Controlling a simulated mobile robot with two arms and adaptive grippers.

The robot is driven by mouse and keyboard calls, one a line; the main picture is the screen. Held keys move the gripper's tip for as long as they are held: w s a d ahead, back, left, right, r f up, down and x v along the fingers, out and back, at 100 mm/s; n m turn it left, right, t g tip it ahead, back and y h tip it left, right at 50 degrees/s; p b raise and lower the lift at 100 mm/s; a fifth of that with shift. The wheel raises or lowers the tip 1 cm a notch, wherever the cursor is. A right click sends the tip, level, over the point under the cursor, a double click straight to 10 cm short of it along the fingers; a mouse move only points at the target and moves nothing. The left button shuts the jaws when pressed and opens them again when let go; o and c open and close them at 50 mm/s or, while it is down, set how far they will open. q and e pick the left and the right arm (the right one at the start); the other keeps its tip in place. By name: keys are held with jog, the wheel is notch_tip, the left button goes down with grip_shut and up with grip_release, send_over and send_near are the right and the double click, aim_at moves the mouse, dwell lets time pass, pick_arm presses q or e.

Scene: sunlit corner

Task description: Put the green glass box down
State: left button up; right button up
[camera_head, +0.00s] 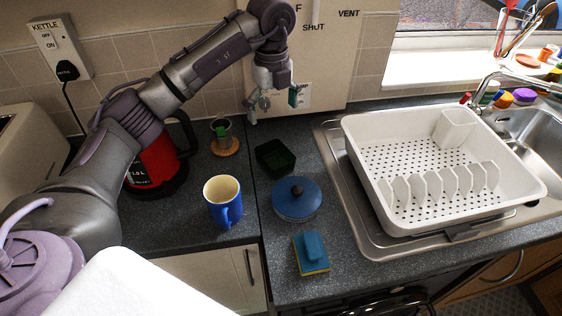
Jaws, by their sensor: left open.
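The gripper and the box are clear of each other. My right gripper is not in this view.
A blue mug (223,201) stands left of the lid, and a red kettle (155,160) is behind it, partly hidden by my left arm. A blue and yellow sponge item (311,254) lies in front. A white dish rack (440,170) fills the right side.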

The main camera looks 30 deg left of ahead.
pick_arm(q)
jog(key=f, duration=0.1)
jog(key=p, duration=0.1)
send_near(275, 164)
jog(key=shift+w, duration=0.15)
jog(key=shift+f, duration=0.35)
jog(key=shift+f+p, duration=0.65)
jog(key=shift+p, duration=0.05)
jog(key=f, duration=0.1)
jog(key=f+p, duration=0.1)
jog(key=f, duration=0.1)
jog(key=shift+s+f, duration=0.25)
jog(key=shift+w+d+f, duration=0.1)
jog(key=shift+f, duration=0.3)
jog(key=shift+r, duration=0.1)
jog(key=c, duration=1.4)
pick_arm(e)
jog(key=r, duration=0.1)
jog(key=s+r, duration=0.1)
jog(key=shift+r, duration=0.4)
